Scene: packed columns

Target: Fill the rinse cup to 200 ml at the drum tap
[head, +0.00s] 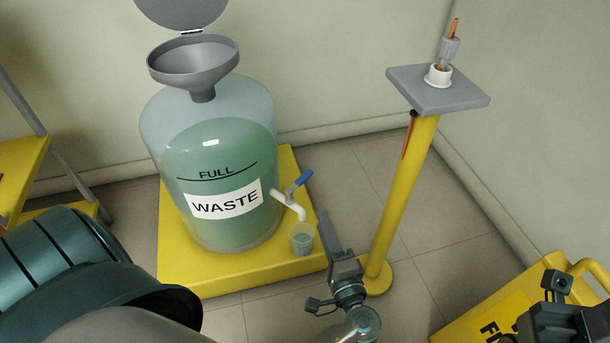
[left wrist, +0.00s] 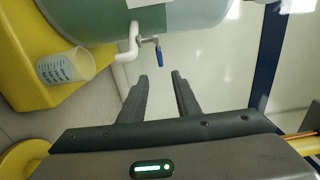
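The clear rinse cup (head: 302,239) stands upright on the yellow platform under the spout. My right gripper (head: 562,325) is partly cut off.
A grey funnel (head: 195,65) with a raised lid sits on the drum. A yellow post (head: 402,190) with a grey top plate (head: 440,97) stands to the right, close to my left gripper. A yellow box (head: 480,312) is at lower right, yellow steps (head: 20,165) at left.

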